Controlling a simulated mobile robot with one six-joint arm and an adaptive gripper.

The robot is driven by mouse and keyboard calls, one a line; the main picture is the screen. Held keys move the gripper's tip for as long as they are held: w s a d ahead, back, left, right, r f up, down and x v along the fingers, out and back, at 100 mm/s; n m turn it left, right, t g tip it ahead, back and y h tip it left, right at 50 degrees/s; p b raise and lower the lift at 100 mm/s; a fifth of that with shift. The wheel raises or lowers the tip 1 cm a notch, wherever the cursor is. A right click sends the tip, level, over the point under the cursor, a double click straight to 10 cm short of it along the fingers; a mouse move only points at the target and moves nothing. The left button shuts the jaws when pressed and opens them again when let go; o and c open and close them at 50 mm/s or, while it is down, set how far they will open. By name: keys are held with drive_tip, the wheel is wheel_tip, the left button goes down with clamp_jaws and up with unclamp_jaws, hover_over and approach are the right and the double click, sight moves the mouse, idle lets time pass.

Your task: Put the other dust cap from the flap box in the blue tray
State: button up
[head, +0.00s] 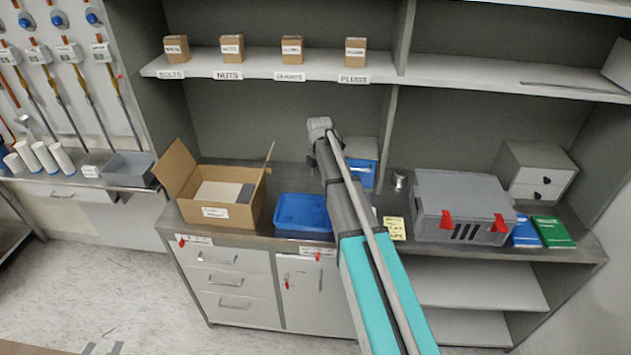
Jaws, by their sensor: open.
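The flap box (232,213) is an open cardboard box with raised flaps and a white label, on the left part of the counter. Inside it I see a pale block (218,193) and a dark grey piece (246,193); I cannot make out a dust cap. The blue tray (302,213) stands just right of the box, and its visible inside looks empty. My arm reaches up over the counter, right of the tray, partly in front of it. My gripper's fingers do not show.
A blue bin (362,170) stands behind my arm. To the right are a metal cup (399,180), a yellow note (395,228), a grey case with red latches (462,205), books (552,231) and a drawer unit (536,172). Small cartons (291,50) line the shelf above.

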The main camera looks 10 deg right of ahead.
drive_tip(key=s+a+m, duration=0.3)
drive_tip(key=s+m, duration=2)
drive_tip(key=s, duration=0.6)
drive_tip(key=shift+d, duration=0.15)
idle(0.5)
